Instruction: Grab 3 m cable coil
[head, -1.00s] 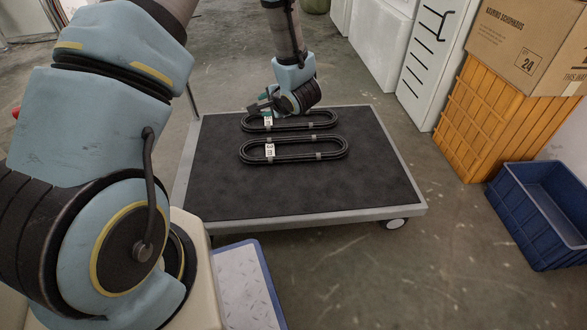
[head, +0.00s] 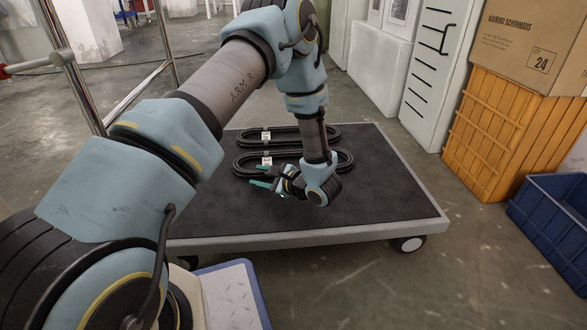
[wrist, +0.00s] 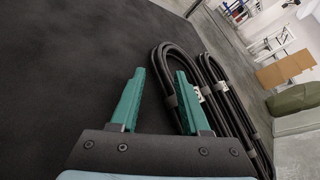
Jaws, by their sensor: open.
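Two black oblong cable coils lie flat on the dark-topped platform cart. The near coil (head: 240,167) has a white tag (head: 267,160); the far coil (head: 290,129) has its own tag (head: 266,136). I cannot read the lengths on the tags. My gripper (head: 261,176) is open and empty, low over the cart on the near side of the near coil. In the wrist view, the right green finger of my gripper (wrist: 157,90) overlaps the near coil (wrist: 165,78), and the left finger is over bare mat. I cannot tell whether a finger touches the coil.
The platform cart (head: 380,205) has a bare dark top around the coils. A yellow crate (head: 495,135) with a cardboard box (head: 525,45) on it and a blue bin (head: 550,215) stand at the right. A metal rail (head: 75,75) stands at the left.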

